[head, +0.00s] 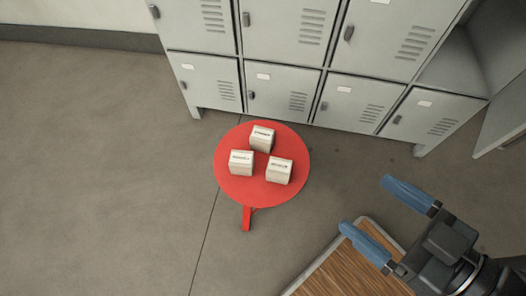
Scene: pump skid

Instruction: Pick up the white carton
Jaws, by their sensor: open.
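Three small white cartons with dark print stand close together on a round red table. One white carton (262,139) is at the back, one (242,162) at the left and one (279,171) at the right. The print is too small to read surely. The red table (232,190) stands on the floor in front of the lockers. My gripper (373,207) is at the lower right, with two blue fingers spread wide apart. It is empty and well to the right of the cartons, touching none of them.
Grey lockers (290,70) line the back, with an open compartment and a swung-out door (503,120) at the right. A wooden-topped surface (345,268) lies below my gripper. The floor (100,180) at the left is clear.

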